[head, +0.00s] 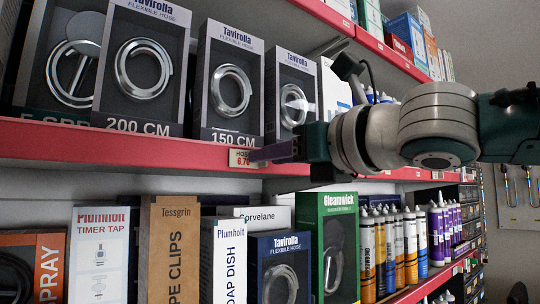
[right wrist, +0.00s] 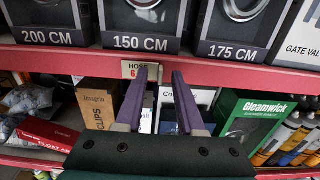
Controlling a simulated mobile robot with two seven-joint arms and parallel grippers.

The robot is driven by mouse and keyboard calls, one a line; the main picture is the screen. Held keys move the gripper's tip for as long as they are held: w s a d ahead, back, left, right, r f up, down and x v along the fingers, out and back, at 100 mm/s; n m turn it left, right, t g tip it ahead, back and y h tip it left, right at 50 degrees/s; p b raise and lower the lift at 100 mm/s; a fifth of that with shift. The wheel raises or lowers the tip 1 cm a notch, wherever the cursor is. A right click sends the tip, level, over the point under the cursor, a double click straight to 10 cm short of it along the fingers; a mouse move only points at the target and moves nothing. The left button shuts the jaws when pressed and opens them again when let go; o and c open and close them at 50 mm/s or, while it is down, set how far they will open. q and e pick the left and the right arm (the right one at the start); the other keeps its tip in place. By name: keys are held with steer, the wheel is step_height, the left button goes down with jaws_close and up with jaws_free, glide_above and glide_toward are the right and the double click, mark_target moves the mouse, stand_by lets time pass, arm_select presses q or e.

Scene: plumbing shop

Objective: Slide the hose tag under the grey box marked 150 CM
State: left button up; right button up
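The hose tag (head: 243,158), a small pale label reading HOSE with a red price, sits on the red shelf edge. It lies below the right part of the grey 150 CM box (head: 230,85) in the head view. In the right wrist view the tag (right wrist: 129,70) is below the middle of the 150 CM box (right wrist: 143,43). In the head view the right gripper (head: 268,153) is just right of the tag. My left gripper is out of view.
A 200 CM box (head: 145,65) stands to the left and a 175 CM box (right wrist: 235,50) to the right. The red shelf edge (head: 100,146) runs across. Below stand several cartons, including a green Gleamwick box (head: 327,205), and several tubes (head: 400,240).

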steer(key=p+v, duration=0.1)
steer(key=v, duration=0.9)
stand_by(0.5)
